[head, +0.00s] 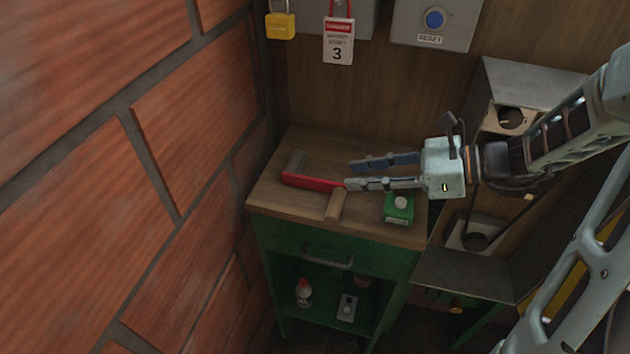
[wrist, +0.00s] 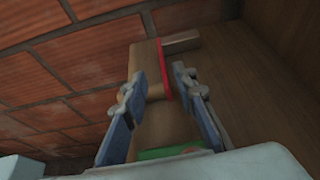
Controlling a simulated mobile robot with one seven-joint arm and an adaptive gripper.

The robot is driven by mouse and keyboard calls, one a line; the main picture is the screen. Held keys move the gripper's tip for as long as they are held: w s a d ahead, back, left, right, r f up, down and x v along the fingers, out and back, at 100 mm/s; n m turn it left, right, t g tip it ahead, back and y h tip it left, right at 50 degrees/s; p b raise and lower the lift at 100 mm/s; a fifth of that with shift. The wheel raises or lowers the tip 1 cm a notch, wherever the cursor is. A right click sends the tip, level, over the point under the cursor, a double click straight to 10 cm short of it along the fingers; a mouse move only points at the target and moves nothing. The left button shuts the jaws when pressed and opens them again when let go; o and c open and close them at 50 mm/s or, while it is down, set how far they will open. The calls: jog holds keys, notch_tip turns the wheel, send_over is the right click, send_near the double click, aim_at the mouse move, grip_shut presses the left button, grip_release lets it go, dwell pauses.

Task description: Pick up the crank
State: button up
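The crank (head: 312,181) lies on the wooden top of a green cabinet, with a red arm, a wooden handle (head: 335,206) towards the front and a grey-brown stub (head: 296,162) at the back left. My gripper (head: 350,175) is open, reaching from the right, with its fingertips by the right end of the red arm. In the wrist view, the red arm (wrist: 163,68) shows between and beyond the fingertips of my gripper (wrist: 160,74). The fingers are apart and not closed on it. I cannot tell whether the lower finger touches the crank.
A green box with a pale knob (head: 399,209) sits on the cabinet top (head: 378,234), below my gripper. A brick wall (head: 200,115) stands close on the left. Wall boxes, a yellow padlock (head: 281,26) and a red-and-white tag (head: 338,43) are behind.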

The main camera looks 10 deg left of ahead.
aim_at(307, 178)
jog(key=b+x, duration=0.1)
jog(key=x, duration=0.9)
jog(key=shift+w+a, duration=0.15)
jog(key=shift+a, duration=0.15)
grip_shut()
jog(key=shift+r, duration=0.1)
